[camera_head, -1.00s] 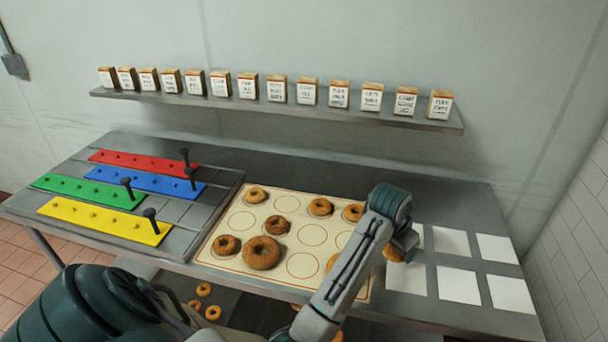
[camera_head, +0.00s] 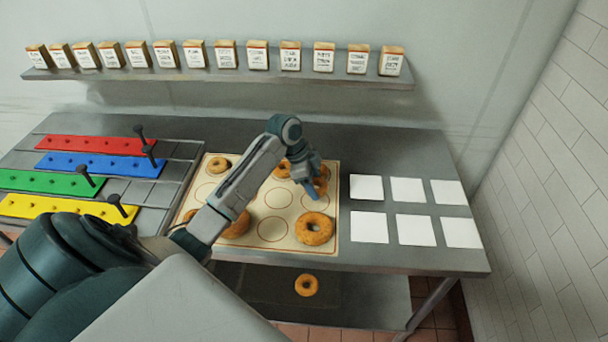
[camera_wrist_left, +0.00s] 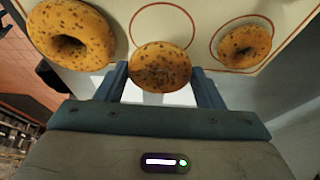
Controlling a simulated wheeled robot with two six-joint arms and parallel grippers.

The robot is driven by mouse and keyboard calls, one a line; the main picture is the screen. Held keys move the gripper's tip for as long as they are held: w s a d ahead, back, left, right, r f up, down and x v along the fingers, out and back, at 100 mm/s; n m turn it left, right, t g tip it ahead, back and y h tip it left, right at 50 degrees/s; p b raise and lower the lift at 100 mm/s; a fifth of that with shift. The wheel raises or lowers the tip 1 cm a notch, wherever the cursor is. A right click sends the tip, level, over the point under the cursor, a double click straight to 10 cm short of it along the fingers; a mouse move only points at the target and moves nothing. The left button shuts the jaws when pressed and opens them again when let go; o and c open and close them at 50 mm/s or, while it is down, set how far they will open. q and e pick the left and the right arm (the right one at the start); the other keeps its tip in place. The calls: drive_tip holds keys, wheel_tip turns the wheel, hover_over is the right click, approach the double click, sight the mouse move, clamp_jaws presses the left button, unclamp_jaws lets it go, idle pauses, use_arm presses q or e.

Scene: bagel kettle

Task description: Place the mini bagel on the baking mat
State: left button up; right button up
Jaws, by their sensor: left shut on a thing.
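My left gripper (camera_head: 312,190) is over the right part of the cream baking mat (camera_head: 335,205). It is shut on a small seeded mini bagel (camera_wrist_left: 160,66), which sits between the two blue fingers in the left wrist view. In the head view the gripper largely hides this bagel. A printed circle shows just past it in the wrist view. A large bagel (camera_head: 314,228) lies on the mat in front of the gripper; it is at left in the wrist view (camera_wrist_left: 70,35). A small bagel (camera_wrist_left: 245,45) is at right there. I cannot tell the held bagel's height above the mat.
More bagels lie on the mat: one at back left (camera_head: 219,163), one at back middle (camera_head: 283,168), others partly behind my arm. White squares (camera_head: 411,190) are right of the mat. Coloured peg strips (camera_head: 100,165) are left. A shelf of labelled boxes (camera_head: 225,55) runs behind.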

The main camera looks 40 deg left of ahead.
use_arm(q)
drive_tip(key=shift+f, duration=0.35)
wheel_tip(320, 180, down, 4)
drive_tip(key=shift+r+p, duration=0.1)
drive_tip(key=shift+p, duration=0.55)
drive_tip(key=shift+f, duration=0.25)
drive_tip(key=o, duration=0.8)
drive_tip(key=shift+c, duration=0.2)
use_arm(e)
drive_tip(key=shift+d+r, duration=0.4)
drive_tip(key=shift+r, duration=0.35)
